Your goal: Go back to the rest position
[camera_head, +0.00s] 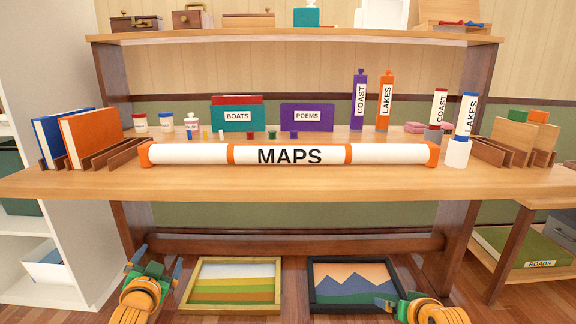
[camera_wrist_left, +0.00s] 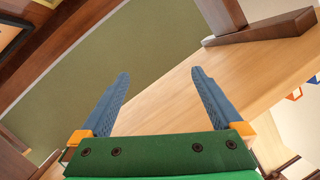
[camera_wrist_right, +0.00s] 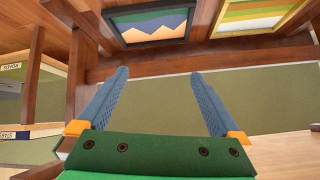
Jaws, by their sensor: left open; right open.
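My left gripper (camera_head: 158,261) is low in front of the wooden desk, at the lower left of the head view. In the left wrist view its two blue fingers (camera_wrist_left: 160,74) stand wide apart with nothing between them. My right gripper (camera_head: 393,302) is at the lower right of the head view, partly cut off by the bottom edge. In the right wrist view its fingers (camera_wrist_right: 160,74) are also apart and empty. Both grippers are clear of the desk's (camera_head: 290,184) objects.
A long white MAPS tube (camera_head: 200,155) with orange bands lies along the desk's front. Books, bottles and jars stand behind it. Two framed pictures, a striped one (camera_head: 234,286) and a mountain one (camera_head: 352,283), are below the desk. A white shelf (camera_head: 50,160) stands left.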

